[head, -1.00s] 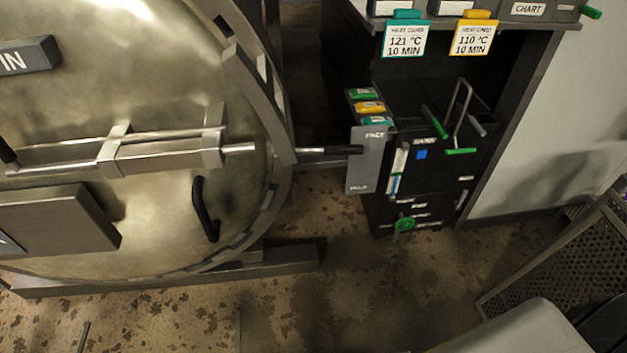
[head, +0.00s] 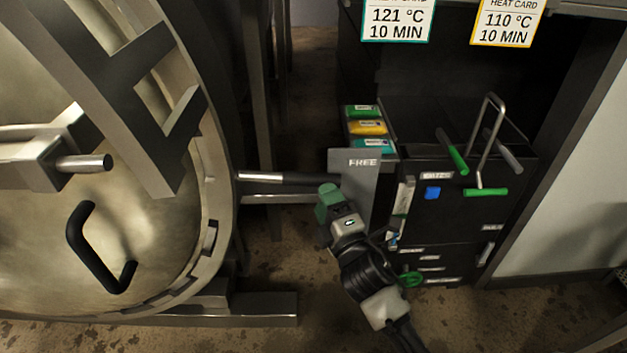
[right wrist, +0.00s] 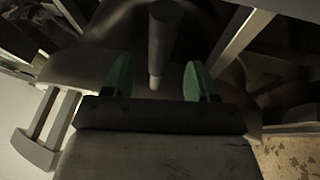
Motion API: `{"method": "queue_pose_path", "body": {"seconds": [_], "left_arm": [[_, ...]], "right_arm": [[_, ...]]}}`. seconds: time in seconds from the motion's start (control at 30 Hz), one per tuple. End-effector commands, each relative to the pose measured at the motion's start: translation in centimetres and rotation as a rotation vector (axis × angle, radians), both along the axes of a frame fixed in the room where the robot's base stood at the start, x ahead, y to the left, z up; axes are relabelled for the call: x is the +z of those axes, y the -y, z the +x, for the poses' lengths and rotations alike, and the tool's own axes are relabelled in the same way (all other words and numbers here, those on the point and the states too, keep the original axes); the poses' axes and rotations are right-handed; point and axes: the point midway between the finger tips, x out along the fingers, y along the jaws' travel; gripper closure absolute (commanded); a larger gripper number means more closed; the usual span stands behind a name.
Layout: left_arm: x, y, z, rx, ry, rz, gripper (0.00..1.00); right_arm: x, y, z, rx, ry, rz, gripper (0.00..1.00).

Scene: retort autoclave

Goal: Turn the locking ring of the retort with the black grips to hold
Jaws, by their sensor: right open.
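The retort's round brass-coloured door (head: 130,245) fills the left of the head view, with the grey locking ring (head: 213,175) around it. A steel bar with a black grip (head: 305,179) sticks out right from the ring, its end by a grey plate marked FREE (head: 360,163). My right gripper (head: 328,203), with green fingers, is just below the grip's end. In the right wrist view my right gripper (right wrist: 158,80) is open, and a dark rod, seemingly the grip (right wrist: 165,40), appears between its fingers. I cannot tell whether they touch. My left gripper is out of view.
A black cabinet (head: 460,210) with green-handled levers stands right of the plate. Green, yellow and teal tags (head: 367,128) sit above the plate. Two heat cards hang above: 121 °C (head: 397,18) and 110 °C (head: 507,22). A curved black handle (head: 90,250) is on the door.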

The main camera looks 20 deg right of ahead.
Motion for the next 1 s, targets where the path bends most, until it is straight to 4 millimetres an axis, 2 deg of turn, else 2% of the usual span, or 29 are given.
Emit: {"method": "queue_pose_path", "body": {"seconds": [0.1, 0.3, 0.5, 0.73, 0.77, 1.0], "left_arm": [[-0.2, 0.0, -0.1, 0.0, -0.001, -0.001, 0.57], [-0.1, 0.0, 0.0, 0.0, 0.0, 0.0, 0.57], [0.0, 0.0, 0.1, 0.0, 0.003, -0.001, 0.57], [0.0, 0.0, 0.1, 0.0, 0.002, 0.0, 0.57], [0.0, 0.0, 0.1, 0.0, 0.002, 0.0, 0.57], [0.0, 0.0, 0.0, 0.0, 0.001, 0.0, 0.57]], "right_arm": [[0.6, -0.3, 2.4, 0.001, 0.002, 0.001, 0.42], [1.1, -0.6, 5.2, 0.0, -0.001, 0.002, 0.42], [1.4, -0.8, 6.3, 0.001, -0.002, 0.003, 0.42], [1.4, -0.8, 6.4, 0.001, -0.002, 0.004, 0.42], [1.4, -0.8, 6.4, 0.001, -0.002, 0.004, 0.44], [1.3, -0.8, 6.4, 0.001, -0.002, 0.004, 0.8]]}}
